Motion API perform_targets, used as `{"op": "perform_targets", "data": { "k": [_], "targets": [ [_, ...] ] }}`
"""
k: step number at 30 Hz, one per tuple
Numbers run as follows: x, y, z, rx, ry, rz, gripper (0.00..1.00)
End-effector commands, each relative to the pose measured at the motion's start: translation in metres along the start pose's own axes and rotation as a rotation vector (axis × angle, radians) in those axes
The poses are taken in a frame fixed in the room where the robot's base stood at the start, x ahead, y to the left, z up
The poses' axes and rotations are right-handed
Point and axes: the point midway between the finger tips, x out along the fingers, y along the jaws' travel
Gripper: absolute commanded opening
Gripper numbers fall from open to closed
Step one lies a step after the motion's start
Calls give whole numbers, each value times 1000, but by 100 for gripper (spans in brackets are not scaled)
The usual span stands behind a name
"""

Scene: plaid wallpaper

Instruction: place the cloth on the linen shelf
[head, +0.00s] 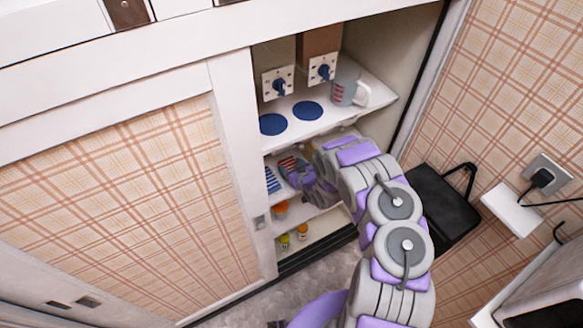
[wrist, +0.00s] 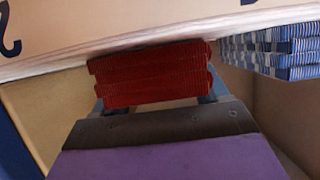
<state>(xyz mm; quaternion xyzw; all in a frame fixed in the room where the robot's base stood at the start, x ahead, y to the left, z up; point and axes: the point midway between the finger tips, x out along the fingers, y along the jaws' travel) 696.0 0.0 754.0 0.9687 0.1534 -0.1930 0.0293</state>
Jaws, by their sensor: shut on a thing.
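The cloth is a folded red stack (wrist: 150,76). In the wrist view it lies between the two fingers of my gripper (wrist: 155,98), which is shut on it. In the head view the red cloth (head: 290,163) and my gripper (head: 292,172) are inside the open cupboard, at the shelf level below the one with blue discs. A blue-and-white striped folded cloth (head: 271,180) sits on that level just left of my gripper; it also shows at the right of the wrist view (wrist: 275,50). A pale board edge (wrist: 60,62) runs close along the red cloth; I cannot tell whether they touch.
The upper shelf (head: 345,112) holds two blue discs, a jug (head: 345,85) and switch boxes. Lower levels hold an orange item (head: 280,209) and small jars (head: 302,231). A plaid cupboard panel (head: 120,200) stands left.

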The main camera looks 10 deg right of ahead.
Motion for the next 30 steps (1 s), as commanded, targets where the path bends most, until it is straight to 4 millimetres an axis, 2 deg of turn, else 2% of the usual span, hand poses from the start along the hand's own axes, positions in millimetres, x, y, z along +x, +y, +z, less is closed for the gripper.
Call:
{"op": "perform_targets", "data": {
  "k": [5, 6, 13, 23, 30],
  "targets": [
    [1, 0, 1, 0, 0, 0, 44],
    [0, 0, 1, 0, 0, 0, 77],
    [0, 0, 1, 0, 0, 0, 99],
    [-2, 0, -1, -1, -1, 0, 99],
    [-28, 1, -3, -3, -1, 1, 99]
  ]
}}
